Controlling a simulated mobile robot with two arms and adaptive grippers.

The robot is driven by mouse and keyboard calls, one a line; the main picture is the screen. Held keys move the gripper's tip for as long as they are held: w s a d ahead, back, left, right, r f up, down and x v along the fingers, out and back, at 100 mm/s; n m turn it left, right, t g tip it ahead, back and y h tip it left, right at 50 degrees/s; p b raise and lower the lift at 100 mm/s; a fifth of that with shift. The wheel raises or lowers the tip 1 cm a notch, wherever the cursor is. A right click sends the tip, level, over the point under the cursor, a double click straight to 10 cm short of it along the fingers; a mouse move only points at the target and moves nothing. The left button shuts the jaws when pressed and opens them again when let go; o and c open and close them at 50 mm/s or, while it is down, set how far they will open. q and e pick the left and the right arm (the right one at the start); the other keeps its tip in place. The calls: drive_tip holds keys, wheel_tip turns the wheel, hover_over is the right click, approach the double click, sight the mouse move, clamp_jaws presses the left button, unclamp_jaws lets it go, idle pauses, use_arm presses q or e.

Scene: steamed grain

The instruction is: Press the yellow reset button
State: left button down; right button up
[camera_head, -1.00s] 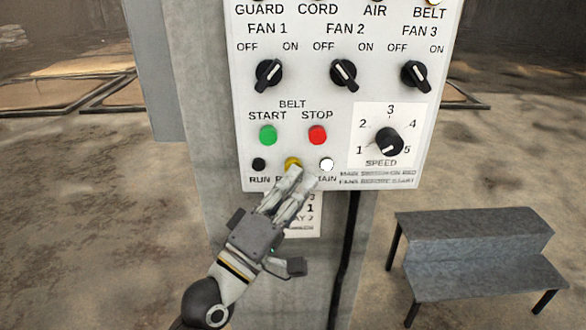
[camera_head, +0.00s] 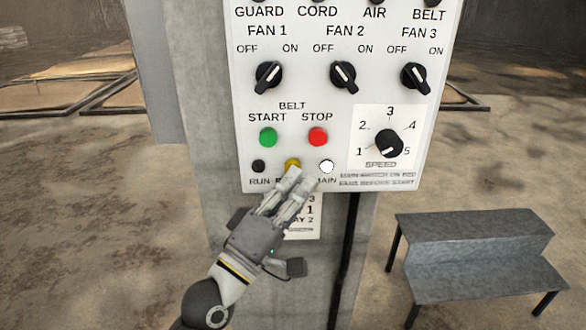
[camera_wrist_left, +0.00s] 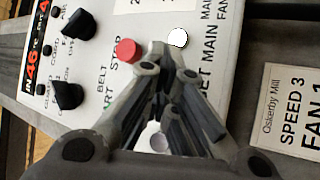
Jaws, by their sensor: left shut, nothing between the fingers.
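The yellow reset button (camera_head: 292,163) is in the bottom row of the white control panel (camera_head: 230,100), between the black RUN indicator (camera_head: 258,166) and the white MAIN light (camera_head: 326,166). My left gripper (camera_head: 302,178) is shut and empty, its fingertips just below and partly over the yellow button and its label. Whether the tips touch the button cannot be told. In the left wrist view the fingers (camera_wrist_left: 160,75) point at the panel and hide the yellow button; the red STOP button (camera_wrist_left: 127,50) and the white light (camera_wrist_left: 178,38) show beyond them. My right gripper is not in view.
The green START button (camera_head: 268,137) and red STOP button (camera_head: 317,136) sit just above. A grey step bench (camera_head: 475,240) stands on the floor at right.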

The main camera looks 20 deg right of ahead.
use_arm(q)
drive_tip(key=shift+s+a, duration=0.2)
drive_tip(key=shift+s, duration=0.5)
drive_tip(key=shift+p, duration=0.35)
drive_tip(key=s+p, duration=0.1)
drive_tip(key=s, duration=0.1)
drive_tip(key=s+a+p, duration=0.1)
drive_tip(key=s, duration=0.1)
drive_tip(key=shift+s+a, duration=0.2)
drive_tip(key=shift+s, duration=0.15)
drive_tip(key=shift+f, duration=0.15)
